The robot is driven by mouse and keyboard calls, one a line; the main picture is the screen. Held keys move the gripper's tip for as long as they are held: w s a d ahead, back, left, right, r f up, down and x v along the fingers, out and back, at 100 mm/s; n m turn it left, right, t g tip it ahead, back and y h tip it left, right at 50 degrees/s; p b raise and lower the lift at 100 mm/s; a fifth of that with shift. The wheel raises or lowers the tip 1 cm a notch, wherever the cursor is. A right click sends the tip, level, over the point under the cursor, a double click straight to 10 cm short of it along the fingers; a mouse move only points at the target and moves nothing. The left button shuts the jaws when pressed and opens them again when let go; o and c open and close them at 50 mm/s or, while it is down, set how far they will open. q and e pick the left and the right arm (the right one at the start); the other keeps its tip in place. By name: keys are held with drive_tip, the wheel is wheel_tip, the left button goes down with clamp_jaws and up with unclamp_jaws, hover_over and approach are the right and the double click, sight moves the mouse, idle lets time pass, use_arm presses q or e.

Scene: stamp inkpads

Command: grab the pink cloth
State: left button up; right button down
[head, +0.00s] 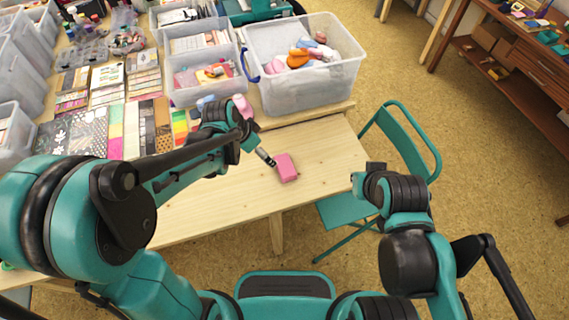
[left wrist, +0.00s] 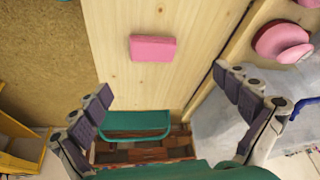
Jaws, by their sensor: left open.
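A pink block-shaped piece, which looks like the folded pink cloth (head: 287,168), lies flat on the light wooden table near its right end. It also shows in the left wrist view (left wrist: 153,48), ahead of and between the fingers. My left gripper (head: 268,160) is just left of the pink piece in the head view. In the left wrist view its fingers (left wrist: 165,84) are spread wide with nothing between them. The pink piece looks apart from the fingers.
A clear bin (head: 305,85) with orange and pink items stands behind the table's front part. Another rounded pink item (head: 243,105) lies left of it. Papers and stamp pads fill the table's left. A teal chair (head: 400,140) stands at the right. The wood around the pink piece is clear.

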sight(284, 165)
use_arm(q)
drive_tip(key=w+d+f+m, duration=0.1)
drive_tip(key=f, duration=0.2)
drive_tip(key=w+d+f+m+g+h, duration=0.1)
drive_tip(key=d+f, duration=0.1)
drive_tip(key=f, duration=0.2)
drive_tip(key=w+d+f+m, duration=0.1)
drive_tip(key=d+f+m, duration=0.1)
drive_tip(key=f, duration=0.1)
drive_tip(key=shift+w+d+f+g, duration=0.15)
drive_tip(key=shift+w+f+g, duration=0.1)
drive_tip(key=shift+f+g, duration=0.05)
drive_tip(key=b+x, duration=0.2)
drive_tip(key=x, duration=0.2)
drive_tip(key=shift+f, duration=0.2)
drive_tip(key=shift+w+d+f, duration=0.15)
drive_tip(key=shift+w+f, duration=0.05)
drive_tip(key=shift+f, duration=0.2)
drive_tip(key=shift+r, duration=0.1)
drive_tip(key=shift+c, duration=0.9)
drive_tip(key=c, duration=0.7)
